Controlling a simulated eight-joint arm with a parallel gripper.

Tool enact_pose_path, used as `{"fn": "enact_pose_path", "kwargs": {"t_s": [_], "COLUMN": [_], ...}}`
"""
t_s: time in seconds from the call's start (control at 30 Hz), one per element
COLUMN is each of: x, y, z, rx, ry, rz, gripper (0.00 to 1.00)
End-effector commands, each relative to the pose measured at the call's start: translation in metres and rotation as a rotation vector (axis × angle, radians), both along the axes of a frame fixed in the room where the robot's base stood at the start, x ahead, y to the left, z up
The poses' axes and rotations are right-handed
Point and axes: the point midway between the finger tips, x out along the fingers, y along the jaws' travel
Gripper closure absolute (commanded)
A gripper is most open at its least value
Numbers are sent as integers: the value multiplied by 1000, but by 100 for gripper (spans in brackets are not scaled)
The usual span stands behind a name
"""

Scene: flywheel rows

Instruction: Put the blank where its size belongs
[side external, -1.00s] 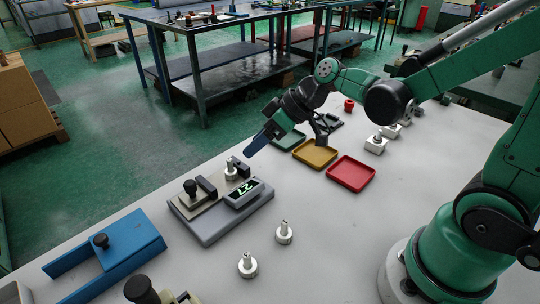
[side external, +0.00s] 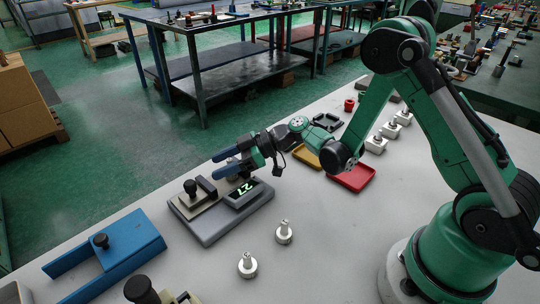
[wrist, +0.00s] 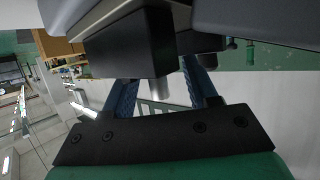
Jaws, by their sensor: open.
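The gauge (side external: 215,231) is a grey block with a black knob and a lit display (side external: 243,194) that seems to read 27. My gripper (side external: 219,163) is open over its back edge, with its blue fingers pointing left. A metal blank on the gauge is mostly hidden by my gripper in the side view. In the wrist view, a grey cylindrical part (wrist: 172,92), probably the blank, shows between the two fingers; contact cannot be told. Two more silver blanks stand loose on the table, one here (side external: 284,233) and one nearer (side external: 247,266). The red tray (side external: 355,179) and yellow tray (side external: 304,160) lie to the right.
A dark tray (side external: 327,122) and a red cup (side external: 349,105) stand farther back. Several white blocks with metal pieces (side external: 376,145) line the right. A blue knobbed fixture (side external: 125,250) is at left. The table between the loose blanks and the red tray is clear.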

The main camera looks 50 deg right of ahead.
Motion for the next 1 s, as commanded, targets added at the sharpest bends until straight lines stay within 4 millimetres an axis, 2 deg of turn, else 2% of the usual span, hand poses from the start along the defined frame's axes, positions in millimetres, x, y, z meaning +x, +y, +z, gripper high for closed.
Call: {"fn": "enact_pose_path", "kwargs": {"t_s": [0.3, 0.37, 0.5, 1.0], "x": [3, 3, 3, 3], "y": [4, 4, 4, 4], "z": [-2, -2, -2, 2], "rx": [0, 0, 0, 0], "ry": [1, 1, 1, 1], "rz": [-1, -1, -1, -1], "gripper": [48, 62, 100, 100]}}
